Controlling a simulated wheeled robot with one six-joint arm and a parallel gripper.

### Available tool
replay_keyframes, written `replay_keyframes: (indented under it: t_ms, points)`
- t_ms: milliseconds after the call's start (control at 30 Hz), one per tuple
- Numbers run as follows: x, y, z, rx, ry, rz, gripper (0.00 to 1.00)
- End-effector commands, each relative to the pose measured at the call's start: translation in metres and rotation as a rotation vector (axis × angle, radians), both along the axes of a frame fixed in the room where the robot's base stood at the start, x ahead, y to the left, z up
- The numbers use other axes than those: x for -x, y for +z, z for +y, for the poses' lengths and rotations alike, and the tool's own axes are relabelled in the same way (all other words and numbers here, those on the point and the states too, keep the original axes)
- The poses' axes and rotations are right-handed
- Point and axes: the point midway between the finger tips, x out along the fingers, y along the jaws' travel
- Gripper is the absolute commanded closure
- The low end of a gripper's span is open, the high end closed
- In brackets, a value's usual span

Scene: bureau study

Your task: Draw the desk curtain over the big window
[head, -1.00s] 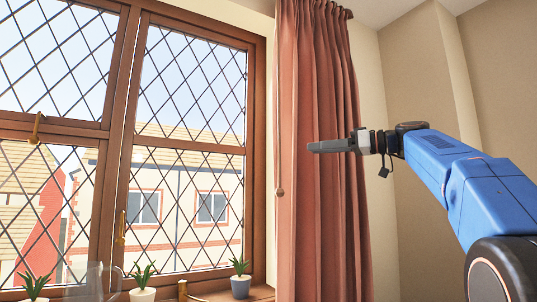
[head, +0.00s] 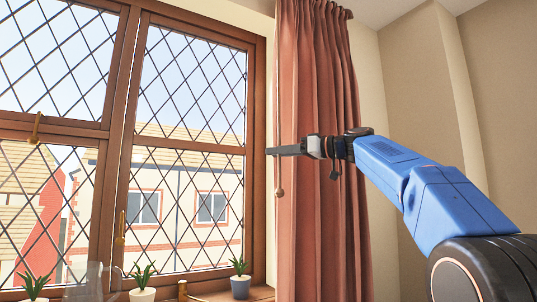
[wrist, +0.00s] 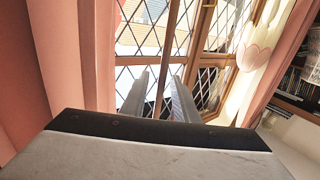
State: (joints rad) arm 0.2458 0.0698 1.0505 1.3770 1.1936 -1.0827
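The terracotta desk curtain (head: 315,90) hangs gathered at the right side of the big window (head: 190,150) in the head view. A thin pull cord with a small knob (head: 279,192) hangs along its left edge. My gripper (head: 272,151) reaches in from the right, in front of the curtain, its tips at the cord's height near the window frame. In the wrist view my gripper (wrist: 159,98) is open, its two fingers apart. A thin brown upright shows between them; I cannot tell whether it is the cord. Curtain cloth (wrist: 80,55) fills the left side.
Potted plants (head: 240,280) stand on the sill, with a clear glass jug (head: 92,280) at left. In the wrist view another pink curtain (wrist: 278,50), a pale pink bulb shape (wrist: 254,54) and a bookshelf (wrist: 305,85) are at right.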

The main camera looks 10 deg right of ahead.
Motion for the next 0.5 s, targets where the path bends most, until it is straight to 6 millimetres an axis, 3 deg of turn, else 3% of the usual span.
replay_keyframes:
  t_ms: [200, 500]
  points:
    - [-0.016, 0.0, 0.021, 0.0, 0.001, 0.0, 0.73]
    - [-0.021, 0.001, 0.029, -0.001, 0.001, -0.001, 0.73]
